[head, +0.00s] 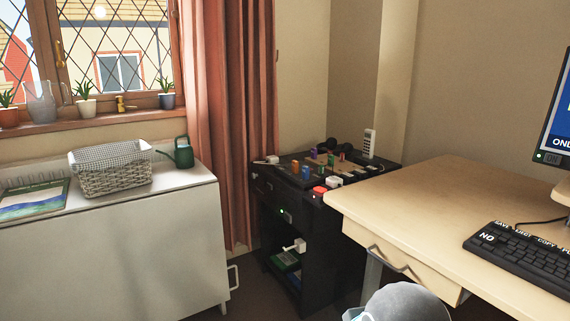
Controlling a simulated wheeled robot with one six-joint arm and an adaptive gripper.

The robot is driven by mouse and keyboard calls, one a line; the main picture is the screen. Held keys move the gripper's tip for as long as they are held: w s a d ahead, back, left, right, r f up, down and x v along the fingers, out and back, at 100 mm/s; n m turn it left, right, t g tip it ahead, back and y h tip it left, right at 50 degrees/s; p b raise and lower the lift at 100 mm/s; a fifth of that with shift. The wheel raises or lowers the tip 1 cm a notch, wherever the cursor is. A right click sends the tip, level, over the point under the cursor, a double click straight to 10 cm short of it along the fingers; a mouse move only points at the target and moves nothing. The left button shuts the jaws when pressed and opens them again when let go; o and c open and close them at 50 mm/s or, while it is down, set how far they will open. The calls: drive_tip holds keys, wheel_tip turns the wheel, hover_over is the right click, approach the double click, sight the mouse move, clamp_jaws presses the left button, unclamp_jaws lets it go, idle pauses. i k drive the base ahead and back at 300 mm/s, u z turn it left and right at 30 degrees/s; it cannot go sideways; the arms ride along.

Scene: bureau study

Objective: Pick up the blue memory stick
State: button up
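Several small coloured upright pieces stand on top of the dark cabinet (312,207) in the middle of the view. One of them is blue (306,172) and looks like the blue memory stick, but it is too small to be sure. An orange piece (295,166) stands just left of it. Purple (314,153) and green (331,160) pieces stand behind it to the right. My gripper is not in view, and nothing is seen touching the blue piece.
A pale wooden desk (440,200) with a black keyboard (525,255) juts out at right, close to the cabinet. A white unit (110,245) with a wicker basket (112,175) and green watering can (183,156) is at left.

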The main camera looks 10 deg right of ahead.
sight(305, 169)
drive_tip(key=u, duration=0.1)
drive_tip(key=i, duration=1.55)
